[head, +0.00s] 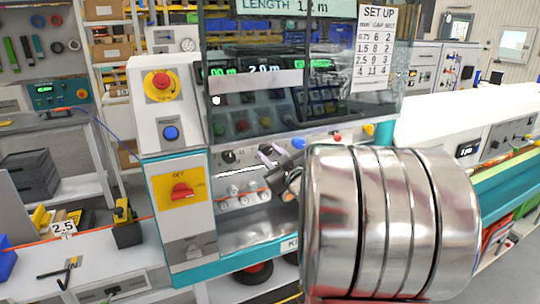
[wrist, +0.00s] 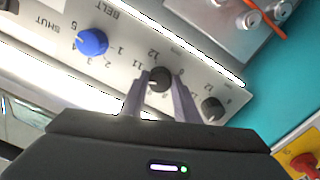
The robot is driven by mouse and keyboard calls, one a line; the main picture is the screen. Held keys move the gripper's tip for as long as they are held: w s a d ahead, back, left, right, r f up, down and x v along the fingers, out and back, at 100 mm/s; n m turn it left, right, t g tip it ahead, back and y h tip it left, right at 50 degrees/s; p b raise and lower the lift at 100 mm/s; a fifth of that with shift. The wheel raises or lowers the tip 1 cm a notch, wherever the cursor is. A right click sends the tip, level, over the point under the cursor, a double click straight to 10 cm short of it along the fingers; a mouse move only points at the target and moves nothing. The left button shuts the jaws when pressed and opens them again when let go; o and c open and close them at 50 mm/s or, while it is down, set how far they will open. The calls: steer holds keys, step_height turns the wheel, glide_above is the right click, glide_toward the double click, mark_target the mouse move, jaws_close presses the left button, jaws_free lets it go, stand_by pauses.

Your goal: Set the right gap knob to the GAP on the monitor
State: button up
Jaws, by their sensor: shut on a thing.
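My gripper (wrist: 160,88) is shut on a small dark knob (wrist: 160,79), one finger on each side. Numbers are printed around this knob, 11 and 12 readable; its pointer setting is hard to read. A second dark knob (wrist: 212,108) is beside it, untouched; in the head view it shows left of my gripper (head: 228,157). The monitor (head: 300,6) is cut off at the top of the head view.
A blue knob (wrist: 91,42) marked BELT is on the same panel. A red OFF switch (head: 181,191) and emergency stop (head: 161,82) are left of the knobs.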

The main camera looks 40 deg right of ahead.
steer(key=n, duration=0.7)
steer(key=shift+f, duration=0.15)
steer(key=n, duration=0.6)
steer(key=shift+a+f+n, duration=0.1)
steer(key=shift+n, duration=0.2)
steer(key=o, duration=1)
steer(key=shift+r, duration=0.2)
steer(key=shift+o, duration=0.2)
steer(key=shift+s, duration=0.1)
steer(key=v, duration=1.3)
steer(key=shift+s, duration=0.3)
steer(key=shift+a, duration=0.1)
